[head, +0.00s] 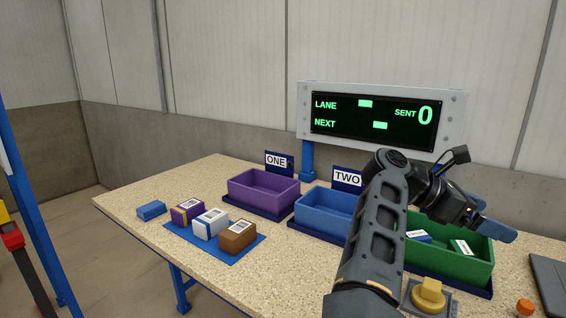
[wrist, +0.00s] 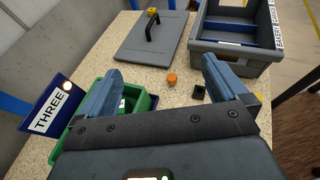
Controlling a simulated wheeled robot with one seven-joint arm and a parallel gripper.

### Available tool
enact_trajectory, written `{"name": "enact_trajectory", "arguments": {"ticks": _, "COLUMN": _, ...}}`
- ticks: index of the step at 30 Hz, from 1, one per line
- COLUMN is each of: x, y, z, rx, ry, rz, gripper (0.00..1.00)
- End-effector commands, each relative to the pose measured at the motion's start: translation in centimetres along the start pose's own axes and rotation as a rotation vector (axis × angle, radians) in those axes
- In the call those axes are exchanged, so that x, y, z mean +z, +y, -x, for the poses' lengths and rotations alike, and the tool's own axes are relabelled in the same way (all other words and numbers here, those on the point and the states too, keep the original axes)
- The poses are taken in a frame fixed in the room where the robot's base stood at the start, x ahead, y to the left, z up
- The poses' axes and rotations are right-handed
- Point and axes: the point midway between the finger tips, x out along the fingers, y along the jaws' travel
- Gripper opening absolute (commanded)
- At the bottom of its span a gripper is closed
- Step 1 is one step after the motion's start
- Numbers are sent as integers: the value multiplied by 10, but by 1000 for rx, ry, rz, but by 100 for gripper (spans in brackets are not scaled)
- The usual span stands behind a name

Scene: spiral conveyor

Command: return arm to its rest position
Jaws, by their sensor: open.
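My gripper (head: 494,222) is above the green bin (head: 480,270) at the right end of the table in the head view. In the wrist view its two blue fingers stand wide apart with nothing between them, so my gripper (wrist: 165,80) is open and empty. The green bin (wrist: 146,103) is partly hidden behind the left finger there. In the head view it holds a blue-and-white box (head: 418,236) and a green-and-white box (head: 462,247). My arm crosses in front of the blue bin (head: 318,208) and hides part of it.
Purple bin (head: 262,191) stands left. Several boxes, including a brown one (head: 238,236), sit on a blue mat (head: 203,243). A yellow knob (head: 429,293) and orange cap (head: 525,307) are near my arm. A grey lid (wrist: 152,42) and grey crate (wrist: 205,47) lie beyond the fingers.

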Motion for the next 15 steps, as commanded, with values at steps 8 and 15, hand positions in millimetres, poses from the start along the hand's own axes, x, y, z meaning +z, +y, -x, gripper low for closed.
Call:
{"name": "enact_trajectory", "arguments": {"ticks": 8, "x": 7, "y": -11, "z": -27, "rx": -5, "ry": -129, "rz": 49, "gripper": 99}}
{"name": "enact_trajectory", "arguments": {"ticks": 15, "x": 19, "y": -28, "z": -56, "rx": -13, "ry": -309, "rz": 130, "gripper": 99}}
